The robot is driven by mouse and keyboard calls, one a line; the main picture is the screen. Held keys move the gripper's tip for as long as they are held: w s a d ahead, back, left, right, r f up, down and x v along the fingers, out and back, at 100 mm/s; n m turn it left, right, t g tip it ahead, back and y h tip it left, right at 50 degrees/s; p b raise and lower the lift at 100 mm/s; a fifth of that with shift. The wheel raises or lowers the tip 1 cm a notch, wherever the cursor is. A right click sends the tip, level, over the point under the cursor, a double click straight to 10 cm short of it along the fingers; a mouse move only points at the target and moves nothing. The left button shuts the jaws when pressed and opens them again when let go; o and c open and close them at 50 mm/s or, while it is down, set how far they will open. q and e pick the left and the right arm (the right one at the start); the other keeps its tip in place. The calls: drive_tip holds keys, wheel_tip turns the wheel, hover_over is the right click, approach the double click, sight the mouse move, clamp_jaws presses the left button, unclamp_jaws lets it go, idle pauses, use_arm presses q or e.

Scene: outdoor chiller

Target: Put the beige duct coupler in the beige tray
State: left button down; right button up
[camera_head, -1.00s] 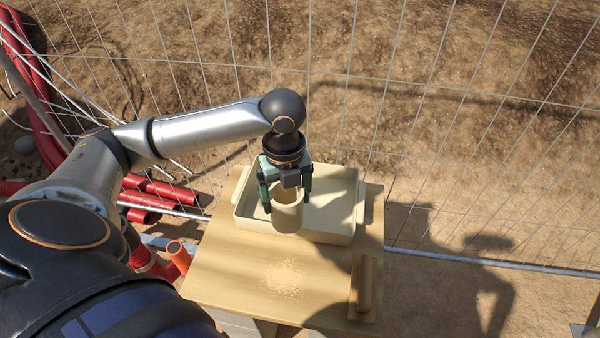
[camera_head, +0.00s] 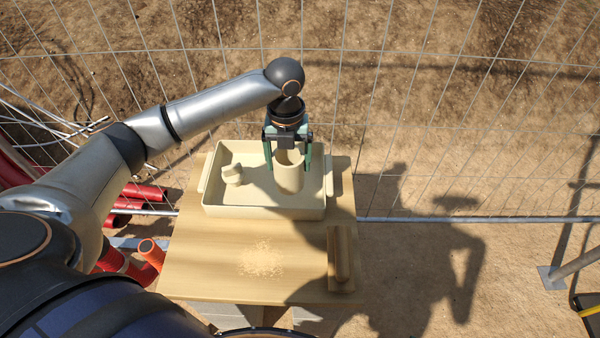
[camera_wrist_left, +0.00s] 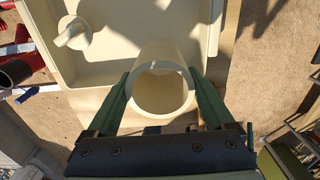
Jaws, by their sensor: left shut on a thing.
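The beige duct coupler (camera_head: 289,173) is a short open tube, held upright between the green fingers of my left gripper (camera_head: 289,160). In the head view it appears over the right part of the beige tray (camera_head: 265,213). The left wrist view shows the coupler (camera_wrist_left: 162,85) with a finger of the left gripper (camera_wrist_left: 160,95) on each side. The tray (camera_wrist_left: 125,73) lies beyond and beneath it there. I cannot tell whether the coupler touches the tray floor. My right gripper is not in view.
A small beige fitting (camera_head: 232,174) sits in the tray's left part. The tray stands on a wooden table (camera_head: 210,260) with sawdust (camera_head: 261,258) and a wooden block (camera_head: 341,255). Red pipes (camera_head: 140,192) lie left. A wire fence (camera_head: 420,130) runs behind.

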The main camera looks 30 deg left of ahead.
use_arm(q)
drive_tip(key=w+f, duration=0.1)
drive_tip(key=f, duration=0.1)
drive_tip(key=w+d+f, duration=0.1)
drive_tip(key=w+f, duration=0.1)
drive_tip(key=shift+d+f, duration=0.15)
drive_tip(key=shift+d, duration=0.05)
drive_tip(key=shift+w+f+b, duration=0.2)
drive_tip(key=shift+f+b, duration=0.15)
drive_tip(key=shift+f, duration=1.35)
drive_tip(key=shift+f, duration=0.1)
unclamp_jaws()
wheel_tip(320, 180, up, 12)
drive_tip(key=shift+p, duration=0.45)
